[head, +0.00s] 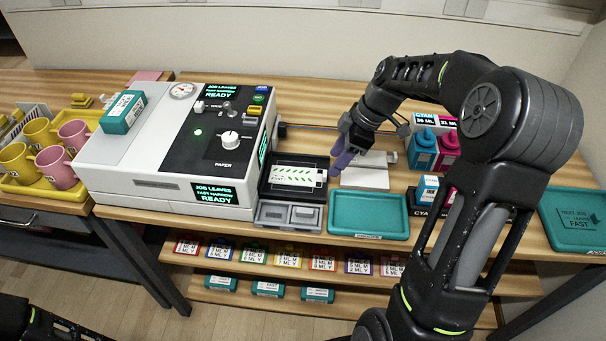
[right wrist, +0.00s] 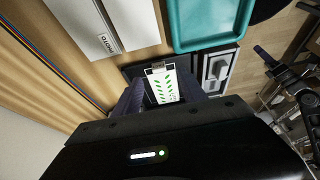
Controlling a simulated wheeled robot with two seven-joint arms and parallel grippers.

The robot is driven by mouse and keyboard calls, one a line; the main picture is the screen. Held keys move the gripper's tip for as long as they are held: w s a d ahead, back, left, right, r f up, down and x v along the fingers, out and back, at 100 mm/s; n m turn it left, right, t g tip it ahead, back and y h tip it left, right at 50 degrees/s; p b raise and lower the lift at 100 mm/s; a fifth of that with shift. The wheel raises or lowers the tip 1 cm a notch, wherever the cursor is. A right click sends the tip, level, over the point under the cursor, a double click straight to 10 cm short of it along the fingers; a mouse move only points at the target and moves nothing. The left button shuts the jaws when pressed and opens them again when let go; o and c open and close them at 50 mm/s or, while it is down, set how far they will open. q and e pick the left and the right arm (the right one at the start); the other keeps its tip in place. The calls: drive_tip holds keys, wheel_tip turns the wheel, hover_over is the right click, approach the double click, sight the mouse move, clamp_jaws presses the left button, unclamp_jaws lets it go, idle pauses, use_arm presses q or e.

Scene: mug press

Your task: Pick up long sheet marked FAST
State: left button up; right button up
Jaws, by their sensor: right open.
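A white sheet with green leaf prints (head: 295,177) lies in a black tray (head: 268,190) beside the press; I cannot read FAST on it. In the right wrist view the leaf sheet (right wrist: 163,86) shows between the fingers, with a dark clip-like piece at its far end. My right gripper (head: 343,160) is open with purple fingers, just right of the black tray in the head view. Its fingers (right wrist: 160,98) show apart in the right wrist view, and I see nothing gripped. A teal pack with a FAST-like label (head: 268,288) lies on the lowest shelf. My left gripper is out of view.
The white press (head: 150,160) has a teal box (head: 123,112) on top and FAST NARROW screens. An empty teal tray (head: 368,215) is right of the black tray, a white board (head: 365,170) behind it. Cyan and magenta bottles (head: 423,150) and another teal tray (head: 580,215) stand farther right.

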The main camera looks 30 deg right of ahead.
sight(326, 173)
drive_tip(key=shift+f, duration=0.2)
drive_tip(key=x, duration=0.2)
drive_tip(key=p+x, duration=0.1)
drive_tip(key=x, duration=0.2)
drive_tip(key=shift+w, duration=0.25)
drive_tip(key=shift+c, duration=0.4)
clamp_jaws()
idle(0.3)
